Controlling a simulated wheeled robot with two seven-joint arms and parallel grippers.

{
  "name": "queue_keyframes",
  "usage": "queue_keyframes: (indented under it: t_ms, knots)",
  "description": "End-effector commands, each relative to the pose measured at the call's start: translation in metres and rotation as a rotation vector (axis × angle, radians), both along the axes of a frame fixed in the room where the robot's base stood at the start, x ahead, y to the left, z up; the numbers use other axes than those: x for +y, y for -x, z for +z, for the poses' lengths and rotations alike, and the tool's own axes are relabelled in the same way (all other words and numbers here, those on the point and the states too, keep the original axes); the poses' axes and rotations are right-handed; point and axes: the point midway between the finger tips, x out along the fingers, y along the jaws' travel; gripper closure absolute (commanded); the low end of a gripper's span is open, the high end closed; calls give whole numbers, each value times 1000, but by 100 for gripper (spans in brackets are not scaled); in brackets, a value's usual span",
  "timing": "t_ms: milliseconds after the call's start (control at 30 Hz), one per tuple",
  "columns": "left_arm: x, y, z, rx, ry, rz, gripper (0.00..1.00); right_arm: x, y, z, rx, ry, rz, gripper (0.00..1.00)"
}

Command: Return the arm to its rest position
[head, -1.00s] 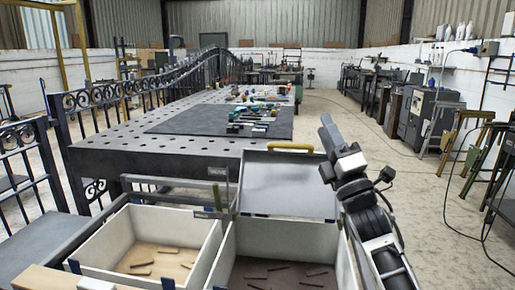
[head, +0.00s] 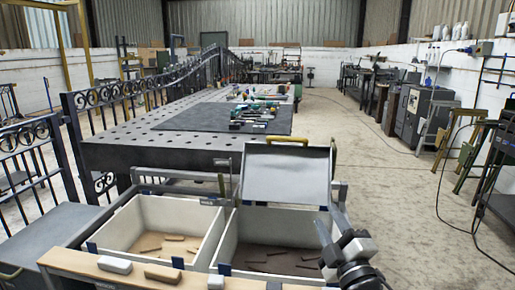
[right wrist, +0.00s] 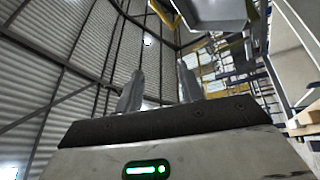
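My right gripper (head: 332,228) is at the lower right in the head view, beside the right end of the right bin. Its two fingers also show in the right wrist view (right wrist: 158,90); they stand apart with nothing between them. The right gripper touches no object that I can make out. My left gripper is not in view.
Two white-walled bins, a left one (head: 205,216) and a right one (head: 228,236), hold several small brown pieces. A grey panel with a yellow handle (head: 287,172) stands tilted behind the right bin. A perforated table (head: 130,152) lies beyond. Open floor (head: 395,190) is at right.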

Motion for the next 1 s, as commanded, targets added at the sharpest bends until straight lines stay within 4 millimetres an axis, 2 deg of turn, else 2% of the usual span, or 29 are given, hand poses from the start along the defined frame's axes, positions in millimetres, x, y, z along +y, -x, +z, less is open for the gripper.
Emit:
queue_keyframes:
  t_ms: [33,67,167,200,300,400,500,600,667,1000]
  knots:
    - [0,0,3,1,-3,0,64,0,16,-23,88,-71,15,62]
    - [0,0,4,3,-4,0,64,0,26,-38,146,-124,24,62]
    - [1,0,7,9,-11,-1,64,0,72,-90,373,-340,39,62]
    - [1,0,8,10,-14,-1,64,1,94,-110,471,-437,37,62]
    - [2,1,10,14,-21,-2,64,4,152,-151,695,-671,9,62]
    - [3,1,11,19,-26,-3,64,8,203,-177,873,-864,-40,62]
    - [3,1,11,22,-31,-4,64,11,239,-191,991,-1000,-88,62]
    - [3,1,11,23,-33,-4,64,13,259,-197,1053,-1075,-120,62]
    - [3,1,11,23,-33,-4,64,13,265,-199,1070,-1096,-129,62]
    - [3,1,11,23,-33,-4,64,13,265,-200,1073,-1102,-131,62]
